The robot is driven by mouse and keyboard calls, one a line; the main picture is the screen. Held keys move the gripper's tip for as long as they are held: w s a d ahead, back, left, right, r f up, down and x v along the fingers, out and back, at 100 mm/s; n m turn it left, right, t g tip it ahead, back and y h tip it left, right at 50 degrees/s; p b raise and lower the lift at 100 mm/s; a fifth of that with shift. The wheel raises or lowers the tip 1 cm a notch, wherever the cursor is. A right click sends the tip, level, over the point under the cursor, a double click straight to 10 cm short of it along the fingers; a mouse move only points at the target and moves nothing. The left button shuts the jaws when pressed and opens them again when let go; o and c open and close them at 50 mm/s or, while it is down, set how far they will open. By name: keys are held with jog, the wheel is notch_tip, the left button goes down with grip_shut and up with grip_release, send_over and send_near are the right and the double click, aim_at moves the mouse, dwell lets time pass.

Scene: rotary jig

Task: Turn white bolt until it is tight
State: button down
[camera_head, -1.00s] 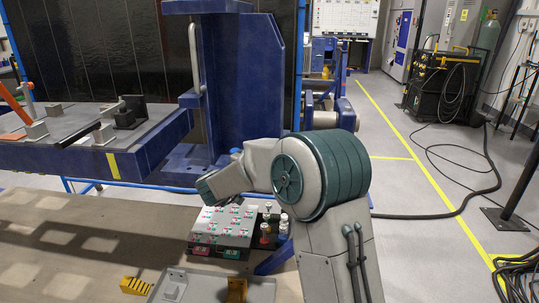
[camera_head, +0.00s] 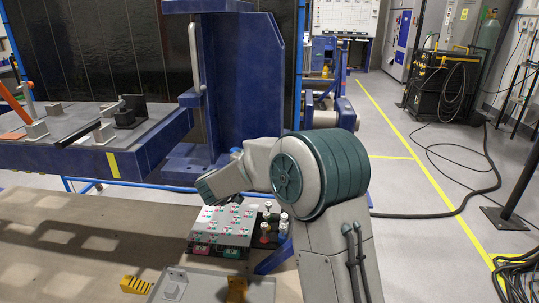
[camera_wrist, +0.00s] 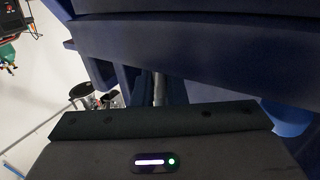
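No white bolt can be made out in either view; my arm covers part of the blue jig. The blue rotary jig (camera_head: 240,90) stands upright behind my arm in the head view, with a pale vertical rod on its left side. In the wrist view, dark blue beams (camera_wrist: 200,50) fill the upper right, close in front of my gripper. My gripper (camera_wrist: 160,122) shows there only as a dark housing with a white bar and a green light. Its fingers are not visible. In the head view, my bent arm stands before the jig's base and hides what lies behind it.
A flat blue-edged fixture table (camera_head: 95,130) with metal blocks extends left of the jig. Below, a bench (camera_head: 80,235) carries a grey button box (camera_head: 223,224), small bottles (camera_head: 265,232) and a yellow block (camera_head: 135,285). Open floor and cables lie right.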

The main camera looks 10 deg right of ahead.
jog(key=c, duration=1.6)
grip_release()
jog(key=shift+d+f, duration=0.15)
jog(key=shift+a, duration=0.25)
jog(key=v, duration=1.3)
jog(key=shift+s+p, duration=0.2)
jog(key=shift+p, duration=0.1)
jog(key=shift+a, duration=0.1)
